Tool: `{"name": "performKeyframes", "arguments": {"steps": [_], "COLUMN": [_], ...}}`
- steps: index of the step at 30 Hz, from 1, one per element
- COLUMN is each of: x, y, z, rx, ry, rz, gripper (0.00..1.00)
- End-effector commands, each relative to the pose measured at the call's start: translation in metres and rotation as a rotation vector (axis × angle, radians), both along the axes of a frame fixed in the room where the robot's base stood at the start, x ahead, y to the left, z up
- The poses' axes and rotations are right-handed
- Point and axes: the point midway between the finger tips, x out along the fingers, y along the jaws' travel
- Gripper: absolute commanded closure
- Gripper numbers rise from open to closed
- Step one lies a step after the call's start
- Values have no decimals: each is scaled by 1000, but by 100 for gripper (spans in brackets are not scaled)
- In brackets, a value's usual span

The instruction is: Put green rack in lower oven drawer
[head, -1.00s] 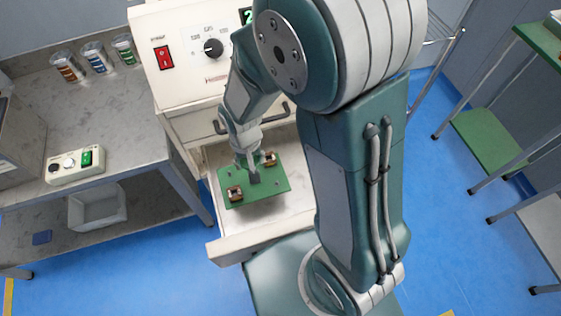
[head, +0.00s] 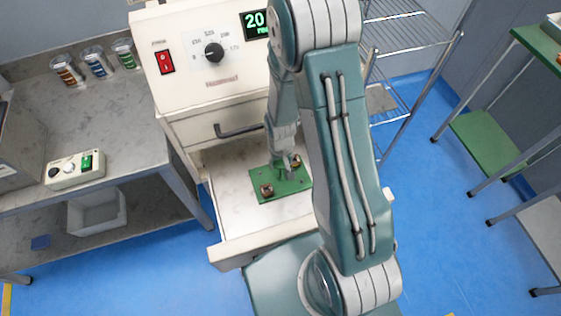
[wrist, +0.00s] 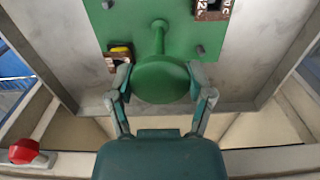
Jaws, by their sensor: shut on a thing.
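The green rack (head: 296,186) is a flat green plate carrying small brown-and-metal parts. It is inside the outline of the open lower oven drawer (head: 232,246), towards its right side in the head view. I cannot tell whether it touches the drawer floor. My gripper (head: 283,163) is over the rack. In the wrist view, the fingers of my gripper (wrist: 162,95) are closed on both sides of the rack's round green knob (wrist: 160,78). The rack plate (wrist: 125,22) lies beyond the knob, with drawer walls around it. My arm hides the drawer's right part.
The oven (head: 200,60) has a red switch, a dial and a display. A dark handle (head: 238,131) sits above the open drawer. A grey bench (head: 120,120) stands left, a wire shelf (head: 400,60) right. A red knob (wrist: 23,150) shows in the wrist view.

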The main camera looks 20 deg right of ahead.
Motion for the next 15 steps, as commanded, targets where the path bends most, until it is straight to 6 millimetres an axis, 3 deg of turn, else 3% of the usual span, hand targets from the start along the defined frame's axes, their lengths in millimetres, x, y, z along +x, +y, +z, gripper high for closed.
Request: {"name": "performKeyframes", "arguments": {"steps": [11,12,13,14,15], "x": [0,0,0,0,0], "y": [-1,-1,-1,-1,0], "z": [-5,-5,-5,-5,-5], "rx": [1,1,1,1,1], "ry": [-2,-2,-2,-2,-2], "rz": [0,0,0,0,0], "gripper": [94,19,6,0,0]}}
